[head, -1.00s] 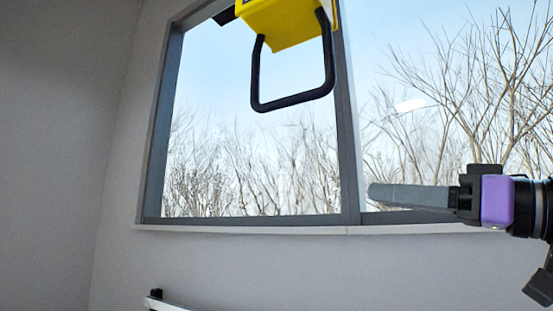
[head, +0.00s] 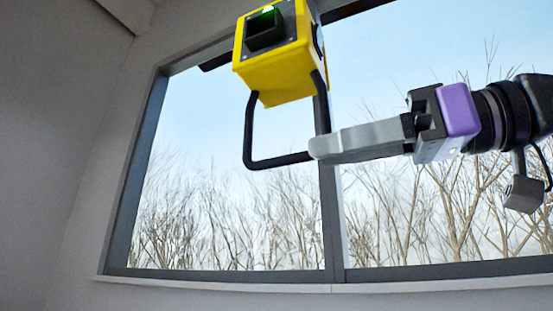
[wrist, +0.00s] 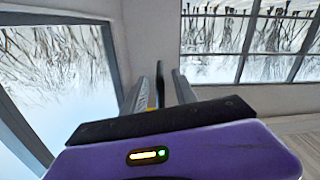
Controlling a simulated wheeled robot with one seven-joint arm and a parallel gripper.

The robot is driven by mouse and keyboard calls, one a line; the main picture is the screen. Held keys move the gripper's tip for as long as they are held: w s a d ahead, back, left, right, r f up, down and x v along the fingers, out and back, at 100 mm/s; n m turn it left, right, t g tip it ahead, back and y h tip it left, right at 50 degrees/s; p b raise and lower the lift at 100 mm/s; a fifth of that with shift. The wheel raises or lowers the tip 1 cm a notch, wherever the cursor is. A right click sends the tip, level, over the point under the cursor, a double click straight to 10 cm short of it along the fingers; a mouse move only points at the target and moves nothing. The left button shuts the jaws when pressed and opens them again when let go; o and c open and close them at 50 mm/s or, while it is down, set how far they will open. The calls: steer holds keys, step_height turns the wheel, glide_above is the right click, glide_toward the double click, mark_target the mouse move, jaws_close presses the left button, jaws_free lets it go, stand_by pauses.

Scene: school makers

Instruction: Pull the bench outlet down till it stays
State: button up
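The bench outlet is a yellow box (head: 272,62) with a black socket face, a small green light and a black loop handle (head: 249,130) hanging below it. It hangs high in front of the window in the head view. My gripper (head: 318,147) reaches in from the right, and its grey fingertips overlap the handle's lower right corner. In the wrist view my gripper's fingers (wrist: 171,88) show a gap between them, with a dark upright bar there that looks like the handle. A sliver of yellow shows beside them. Whether the fingers touch the handle is not clear.
A large grey-framed window (head: 333,230) with bare trees outside fills the wall behind, with a pale sill (head: 230,287) below. A plain wall (head: 60,130) stands at the left. The space below the handle looks clear.

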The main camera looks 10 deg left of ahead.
mark_target(261, 166)
steer(key=p+x, duration=0.2)
steer(key=x, duration=0.5)
steer(key=shift+a, duration=0.1)
steer(key=shift+f, duration=0.1)
jaws_close()
stand_by(1.2)
